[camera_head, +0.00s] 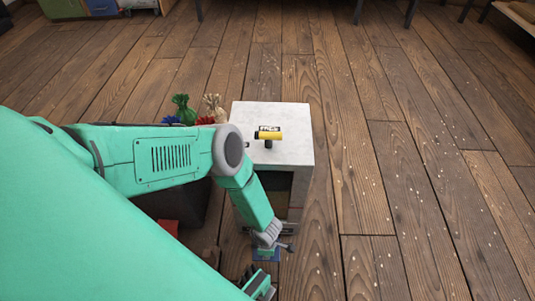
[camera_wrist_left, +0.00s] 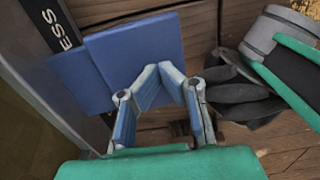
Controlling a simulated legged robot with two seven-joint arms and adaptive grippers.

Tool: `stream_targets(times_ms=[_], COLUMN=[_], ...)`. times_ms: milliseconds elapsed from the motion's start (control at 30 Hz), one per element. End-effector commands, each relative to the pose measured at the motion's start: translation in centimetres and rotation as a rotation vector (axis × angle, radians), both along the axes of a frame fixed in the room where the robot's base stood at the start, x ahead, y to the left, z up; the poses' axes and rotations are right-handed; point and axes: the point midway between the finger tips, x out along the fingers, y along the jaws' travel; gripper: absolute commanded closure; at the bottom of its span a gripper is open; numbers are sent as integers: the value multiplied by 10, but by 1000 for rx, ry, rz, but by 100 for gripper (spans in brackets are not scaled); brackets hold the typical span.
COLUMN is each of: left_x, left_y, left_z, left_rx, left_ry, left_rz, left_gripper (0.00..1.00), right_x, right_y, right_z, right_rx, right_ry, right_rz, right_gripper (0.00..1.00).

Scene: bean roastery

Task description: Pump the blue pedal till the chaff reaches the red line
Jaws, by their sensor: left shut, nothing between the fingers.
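A white cabinet (camera_head: 298,145) stands on the floor, with a dark window (camera_head: 277,188) in its front. My left arm covers much of that window, and I cannot make out the chaff level. The blue pedal (camera_head: 262,254) is low at the cabinet's front, partly hidden by my left gripper (camera_head: 277,246). In the left wrist view, the blue pedal (camera_wrist_left: 135,55) lies just beyond my left gripper (camera_wrist_left: 166,75), whose fingers are closed and empty. I cannot tell whether they touch the pedal.
A yellow handle (camera_head: 268,135) sits on the cabinet top. Green (camera_head: 182,108) and tan (camera_head: 213,107) bundles are behind my left arm. A black lettered strip (camera_wrist_left: 58,25) runs beside the pedal. The plank floor (camera_head: 400,170) at right is open, with pale specks.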

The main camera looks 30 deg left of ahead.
Motion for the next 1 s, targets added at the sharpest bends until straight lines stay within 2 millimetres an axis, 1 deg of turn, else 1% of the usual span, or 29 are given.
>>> stream_targets(times_ms=[100, 467, 733, 1000], left_x=[-2, -2, -3, -2], left_y=[1, 1, 0, 0], left_z=[-5, -6, -17, -13], left_rx=[3, 1, 0, 0], left_ry=[2, 3, 4, 4], left_rz=[1, 0, 3, 1], left_gripper=[100, 100, 100, 100], right_x=[0, 0, 0, 0], right_y=[0, 0, 0, 0], right_z=[0, 0, 0, 2], right_rx=[0, 0, 0, 0], right_ry=[0, 0, 0, 0], right_rz=[0, 0, 0, 0], right_gripper=[60, 60, 60, 60])
